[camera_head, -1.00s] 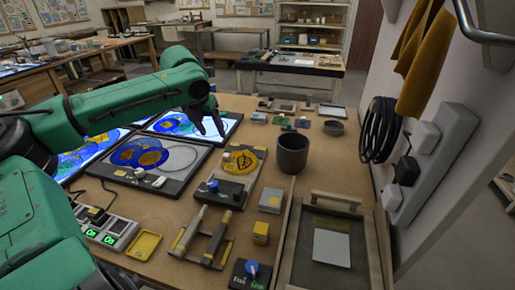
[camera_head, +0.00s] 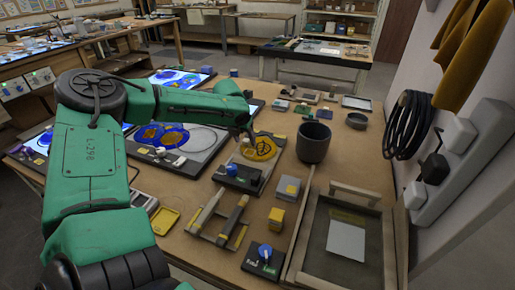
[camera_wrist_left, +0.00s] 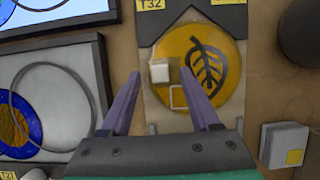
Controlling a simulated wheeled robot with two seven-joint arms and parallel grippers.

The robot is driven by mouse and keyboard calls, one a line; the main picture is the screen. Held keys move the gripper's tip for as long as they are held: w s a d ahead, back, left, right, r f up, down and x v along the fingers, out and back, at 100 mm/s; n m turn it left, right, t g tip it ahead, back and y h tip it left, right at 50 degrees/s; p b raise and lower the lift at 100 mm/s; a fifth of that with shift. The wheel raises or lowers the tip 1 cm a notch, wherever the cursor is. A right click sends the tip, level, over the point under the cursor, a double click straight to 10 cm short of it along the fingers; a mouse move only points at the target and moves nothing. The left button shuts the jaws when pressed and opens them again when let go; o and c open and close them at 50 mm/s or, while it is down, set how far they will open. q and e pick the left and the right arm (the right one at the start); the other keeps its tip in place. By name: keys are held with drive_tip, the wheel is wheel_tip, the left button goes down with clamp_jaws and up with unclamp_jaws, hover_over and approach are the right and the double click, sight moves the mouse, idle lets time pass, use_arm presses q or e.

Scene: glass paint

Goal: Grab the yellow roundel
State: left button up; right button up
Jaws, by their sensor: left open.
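The yellow roundel (camera_head: 262,149) is a round amber disc with a dark leaf drawn on it. I cannot tell any contact. My right gripper is not in view.
A dark cup (camera_head: 314,142) stands right of the roundel. Grey and yellow blocks (camera_head: 288,187) sit in front of it. A lit panel with blue and amber glass (camera_head: 165,136) lies left. A framed tray (camera_head: 320,245) occupies the front right.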

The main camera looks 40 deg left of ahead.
use_arm(q)
clamp_jaws()
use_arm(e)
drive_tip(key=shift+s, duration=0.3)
use_arm(q)
drive_tip(key=shift+r, duration=0.2)
